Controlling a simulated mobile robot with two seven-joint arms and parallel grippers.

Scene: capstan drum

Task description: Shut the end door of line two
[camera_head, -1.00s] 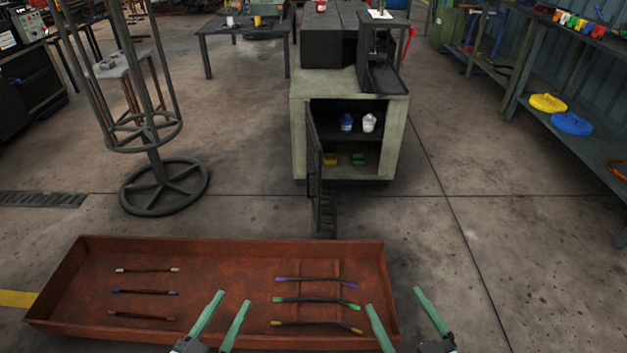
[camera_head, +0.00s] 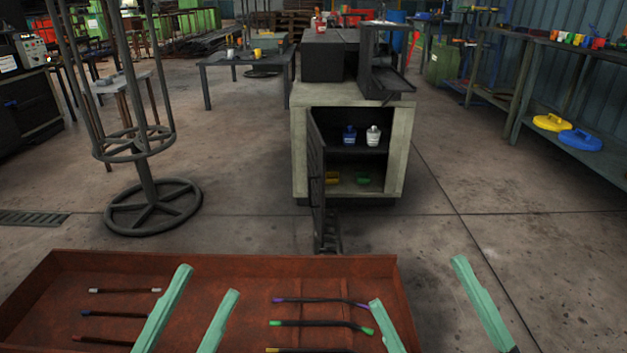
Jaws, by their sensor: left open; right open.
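A dark door (camera_head: 317,178) stands open on the left of a pale cabinet (camera_head: 398,150), swung out towards me, so the cabinet's inside shows. I see no marking that tells which line is two. My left gripper (camera_head: 207,282) is open and empty, with its green fingers over the rust-red tray (camera_head: 220,262). My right gripper (camera_head: 419,282) is open and empty at the tray's right end, one finger over the tray and one beyond it in the picture. Both grippers are well short of the door and apart from it.
Inside the cabinet are a blue bottle (camera_head: 349,134), a white bottle (camera_head: 373,136) and small yellow and green items. The tray holds several dark rods with coloured ends. A round-based metal stand (camera_head: 152,208) is at left. The floor right of the cabinet is clear.

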